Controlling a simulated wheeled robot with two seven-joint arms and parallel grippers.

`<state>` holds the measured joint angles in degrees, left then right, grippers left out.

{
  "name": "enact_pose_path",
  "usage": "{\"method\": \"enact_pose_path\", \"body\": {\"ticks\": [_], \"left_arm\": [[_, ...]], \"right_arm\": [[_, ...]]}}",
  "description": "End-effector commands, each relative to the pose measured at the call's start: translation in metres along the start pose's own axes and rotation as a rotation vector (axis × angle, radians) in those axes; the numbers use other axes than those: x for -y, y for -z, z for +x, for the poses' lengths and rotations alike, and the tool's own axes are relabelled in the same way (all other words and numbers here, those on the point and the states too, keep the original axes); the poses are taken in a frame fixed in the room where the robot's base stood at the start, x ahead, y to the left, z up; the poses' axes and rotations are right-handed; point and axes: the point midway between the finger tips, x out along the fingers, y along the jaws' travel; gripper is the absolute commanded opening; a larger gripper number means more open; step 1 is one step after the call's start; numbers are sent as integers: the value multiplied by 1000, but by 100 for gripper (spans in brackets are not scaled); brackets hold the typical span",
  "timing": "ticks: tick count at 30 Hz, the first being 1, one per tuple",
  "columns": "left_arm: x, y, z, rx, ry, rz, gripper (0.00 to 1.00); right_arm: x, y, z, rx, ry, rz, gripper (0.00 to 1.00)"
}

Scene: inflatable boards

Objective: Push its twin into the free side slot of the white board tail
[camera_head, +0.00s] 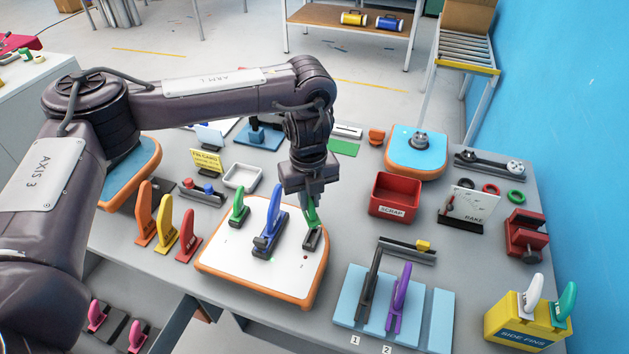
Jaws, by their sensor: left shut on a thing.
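The white board tail (232,252) with an orange rim lies on the grey bench. A green side fin (238,207) stands upright in its left slot. A larger blue fin (271,222) stands in a dark box in the middle. My left gripper (310,204) points down over the board's right side, shut on the matching green fin (311,218). That fin is upright over the dark right side slot (312,240), with its lower end at the slot. I cannot tell how deep it sits. The jaws hide its upper part. My right gripper is not in view.
Orange, yellow and red fins (166,230) stand left of the board. A red scrap bin (394,196) stands to the right. A blue mat (349,296) with a black and a purple fin lies in front right. A yellow side-fins box (512,325) is at the right corner.

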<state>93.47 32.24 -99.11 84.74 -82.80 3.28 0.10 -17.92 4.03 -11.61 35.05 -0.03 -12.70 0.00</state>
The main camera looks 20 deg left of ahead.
Motion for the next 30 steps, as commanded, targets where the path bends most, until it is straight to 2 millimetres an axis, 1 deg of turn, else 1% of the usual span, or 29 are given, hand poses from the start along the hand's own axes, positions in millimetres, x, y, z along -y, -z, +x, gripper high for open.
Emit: {"method": "enact_pose_path", "body": {"ticks": [1,3,5,9,12,18,27,30], "left_arm": [[2,0,-7,-3,-2,107,0],[5,0,-9,-4,-2,260,0],[7,-1,-9,-5,-3,377,0],[11,-1,-11,-6,-3,576,0],[12,-2,-10,-7,-2,654,0],[12,-2,-9,-7,-2,694,0],[13,-2,-9,-8,-2,692,0],[13,-2,-5,-7,-3,692,0]], "right_arm": [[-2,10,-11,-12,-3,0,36],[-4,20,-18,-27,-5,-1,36],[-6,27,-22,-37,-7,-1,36],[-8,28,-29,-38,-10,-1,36],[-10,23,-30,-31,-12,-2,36],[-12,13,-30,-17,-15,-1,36],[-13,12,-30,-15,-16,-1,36],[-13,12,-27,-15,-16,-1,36]]}}
